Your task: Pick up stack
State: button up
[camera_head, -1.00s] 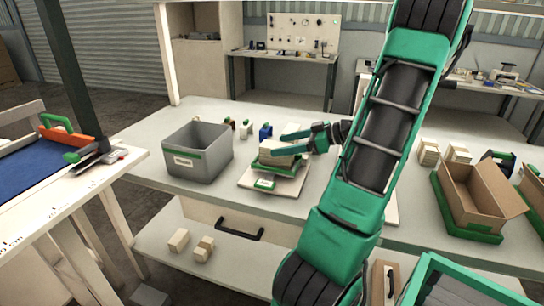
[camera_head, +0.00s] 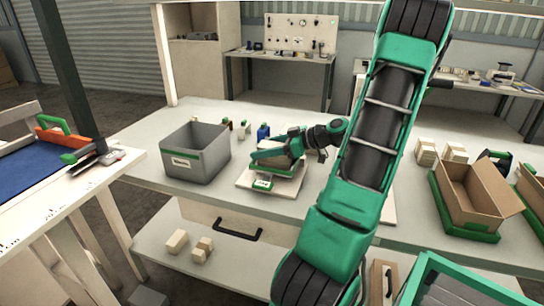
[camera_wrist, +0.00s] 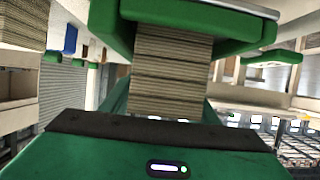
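The stack of flat kraft pieces (camera_head: 275,161) sits on the green-edged scale (camera_head: 288,169) on the bench. It fills the middle of the wrist view as a layered brown block (camera_wrist: 168,75), with a green body above it in the picture. My gripper (camera_head: 275,148) is at the stack, with one green finger across its upper front and partly hiding it. In the wrist view, narrow green parts flank the stack's lower end, beyond the dark-edged green gripper body. I cannot tell whether the fingers press on the stack.
A grey bin (camera_head: 197,154) stands left of the scale. Small bottles and a blue item (camera_head: 263,132) stand behind it. An open cardboard box (camera_head: 475,195) is on the right, with small stacks (camera_head: 427,152) behind it. My arm crosses the bench between.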

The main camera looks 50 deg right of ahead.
jog(key=c, duration=0.9)
jog(key=shift+r, duration=0.15)
